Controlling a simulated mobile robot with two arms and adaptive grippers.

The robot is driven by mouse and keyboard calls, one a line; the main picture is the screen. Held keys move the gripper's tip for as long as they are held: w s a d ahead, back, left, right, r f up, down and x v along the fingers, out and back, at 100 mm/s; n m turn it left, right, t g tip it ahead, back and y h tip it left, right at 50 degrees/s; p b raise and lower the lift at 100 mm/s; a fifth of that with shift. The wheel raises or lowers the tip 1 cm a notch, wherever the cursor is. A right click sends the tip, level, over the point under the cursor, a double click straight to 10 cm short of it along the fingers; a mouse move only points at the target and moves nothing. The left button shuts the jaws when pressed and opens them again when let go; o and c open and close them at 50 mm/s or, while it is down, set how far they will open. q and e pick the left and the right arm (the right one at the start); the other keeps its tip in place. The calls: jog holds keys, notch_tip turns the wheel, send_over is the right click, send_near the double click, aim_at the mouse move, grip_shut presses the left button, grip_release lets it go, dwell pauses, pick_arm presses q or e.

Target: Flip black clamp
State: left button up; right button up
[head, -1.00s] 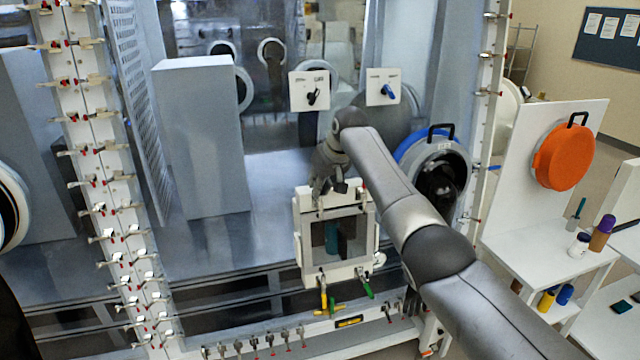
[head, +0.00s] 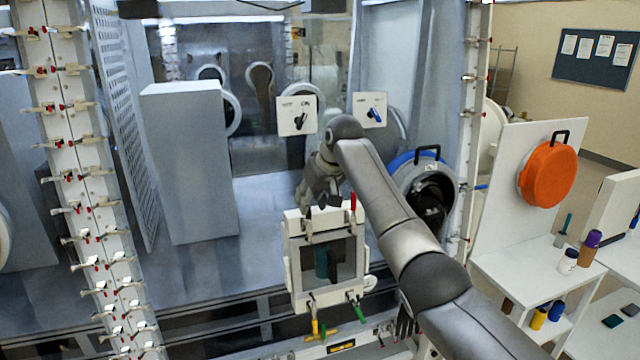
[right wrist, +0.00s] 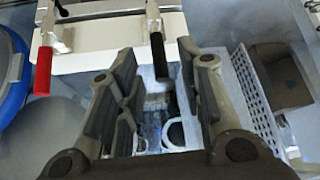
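The black clamp's handle (right wrist: 158,57) hangs from a metal bracket at the edge of a white frame in the right wrist view. My right gripper (right wrist: 158,85) is open, with the handle between its fingers near the tips; I cannot tell whether they touch it. In the head view my right gripper (head: 322,192) is at the top edge of the white framed window (head: 293,262), and the black clamp cannot be made out against the dark fingers. A red clamp handle (head: 353,202) stands to its right; it also shows in the right wrist view (right wrist: 43,70).
Yellow (head: 315,326) and green (head: 357,312) clamp handles hang below the window. A round port with a blue rim (head: 400,160) is to the right. A grey box (head: 190,165) stands left. A white shelf (head: 500,270) with bottles is at far right.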

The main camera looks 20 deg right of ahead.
jog(key=v, duration=0.7)
jog(key=shift+s+r, duration=0.15)
jog(key=shift+r, duration=0.15)
